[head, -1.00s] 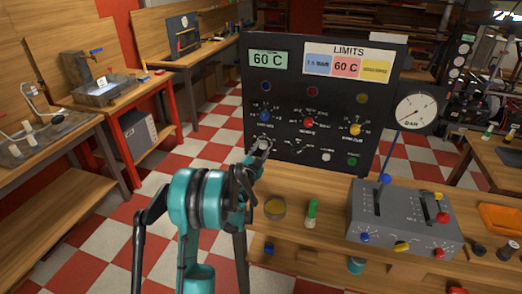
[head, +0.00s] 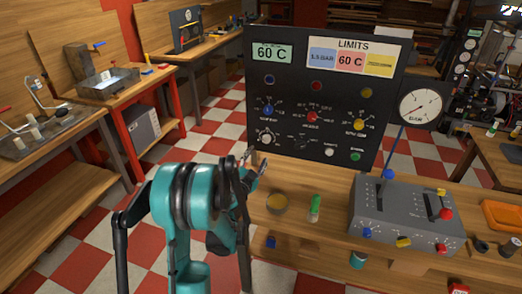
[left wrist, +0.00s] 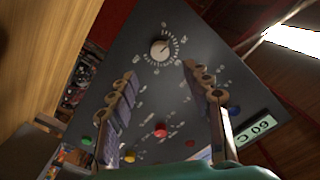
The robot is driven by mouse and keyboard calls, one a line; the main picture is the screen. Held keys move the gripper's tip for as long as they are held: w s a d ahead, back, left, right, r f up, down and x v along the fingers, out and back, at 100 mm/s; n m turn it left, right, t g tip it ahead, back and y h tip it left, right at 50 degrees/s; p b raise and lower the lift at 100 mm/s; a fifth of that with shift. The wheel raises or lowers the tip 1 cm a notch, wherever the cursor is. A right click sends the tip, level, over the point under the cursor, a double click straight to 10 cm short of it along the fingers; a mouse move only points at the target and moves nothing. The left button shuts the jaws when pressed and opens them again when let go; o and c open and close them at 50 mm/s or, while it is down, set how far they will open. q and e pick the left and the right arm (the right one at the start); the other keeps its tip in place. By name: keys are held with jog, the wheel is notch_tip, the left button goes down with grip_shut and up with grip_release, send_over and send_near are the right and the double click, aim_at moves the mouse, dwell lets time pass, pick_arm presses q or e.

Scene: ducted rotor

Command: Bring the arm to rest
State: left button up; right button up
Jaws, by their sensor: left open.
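My left gripper (head: 254,168) is open and empty, in front of the lower left part of the black control panel (head: 290,95). Its two fingers also show in the left wrist view (left wrist: 159,72), spread apart with the panel beyond them. A pale round knob (head: 267,137) at the panel's lower left stands clear of the fingers; it also shows in the left wrist view (left wrist: 160,49). My teal left arm comes in from the lower left and hides part of the floor and bench. My right gripper is not in view.
A round gauge (head: 420,106) stands beside the panel. Checkered floor (head: 95,235) is open at left.

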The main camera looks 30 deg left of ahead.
pick_arm(q)
jog(key=shift+v, duration=1.25)
jog(key=s+d+r+n+g+y, duration=0.35)
jog(key=s+r+n, duration=0.2)
jog(key=r, duration=0.35)
jog(key=s+d+f+g+h, duration=0.3)
jog(key=s+d+f+h, duration=0.1)
jog(key=s+d, duration=0.6)
jog(key=s+d+f+g+h, duration=0.4)
jog(key=s+d+f, duration=0.2)
jog(key=s+d, duration=0.5)
jog(key=shift+f, duration=0.3)
